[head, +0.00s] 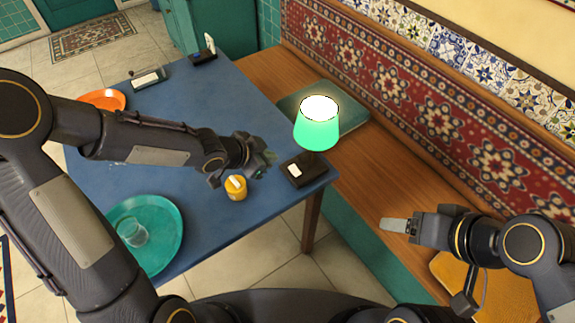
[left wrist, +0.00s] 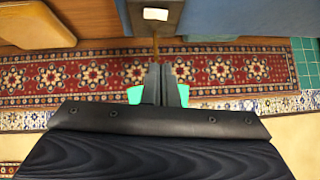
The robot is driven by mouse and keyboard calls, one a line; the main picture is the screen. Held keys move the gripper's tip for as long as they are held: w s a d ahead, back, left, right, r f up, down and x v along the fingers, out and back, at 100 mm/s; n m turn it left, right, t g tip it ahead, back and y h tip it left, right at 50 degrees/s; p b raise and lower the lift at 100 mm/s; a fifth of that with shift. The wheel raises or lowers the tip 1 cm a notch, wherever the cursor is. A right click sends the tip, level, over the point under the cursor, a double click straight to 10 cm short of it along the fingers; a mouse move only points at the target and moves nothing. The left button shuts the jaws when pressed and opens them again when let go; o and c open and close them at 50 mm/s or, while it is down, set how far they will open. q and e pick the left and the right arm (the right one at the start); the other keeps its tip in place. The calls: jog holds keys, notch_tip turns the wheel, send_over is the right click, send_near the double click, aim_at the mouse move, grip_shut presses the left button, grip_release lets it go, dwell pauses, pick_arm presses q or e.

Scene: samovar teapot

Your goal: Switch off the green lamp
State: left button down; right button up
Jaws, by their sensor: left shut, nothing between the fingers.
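The green lamp (head: 317,131) stands at the right corner of the blue table, and its shade glows brightly. Its dark base (head: 308,164) carries a white switch plate (head: 294,170). In the left wrist view the switch plate (left wrist: 155,14) shows at the top, and the green shade (left wrist: 134,95) shows on both sides of my fingers, which hide its middle. My left gripper (head: 268,157) is shut and empty, just left of the lamp; its fingers also show in the left wrist view (left wrist: 165,85). My right gripper (head: 395,224) is over the bench side, away from the lamp; its finger gap is unclear.
A yellow-orange jar (head: 236,190) stands close below my left gripper on the blue table (head: 215,98). A teal tray (head: 165,235) with a clear glass (head: 132,232), an orange plate (head: 101,99) and two small devices are further off. A bench (head: 262,75) lies behind the lamp.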

pick_arm(q)
jog(key=b, duration=0.3)
send_over(293, 168)
jog(key=s, duration=0.2)
jog(key=f, duration=0.5)
jog(key=a+f, duration=0.1)
jog(key=f, duration=0.1)
jog(key=shift+w+f, duration=0.15)
jog(key=shift+a+f+b, duration=0.2)
jog(key=shift+f+b, duration=0.1)
jog(key=shift+f, duration=0.85)
jog(key=shift+w+a+f, duration=0.1)
jog(key=shift+w+f, duration=0.05)
jog(key=shift+f, duration=0.4)
jog(key=shift+a+f+b, duration=0.1)
jog(key=shift+f+b, duration=0.2)
jog(key=shift+b, duration=0.05)
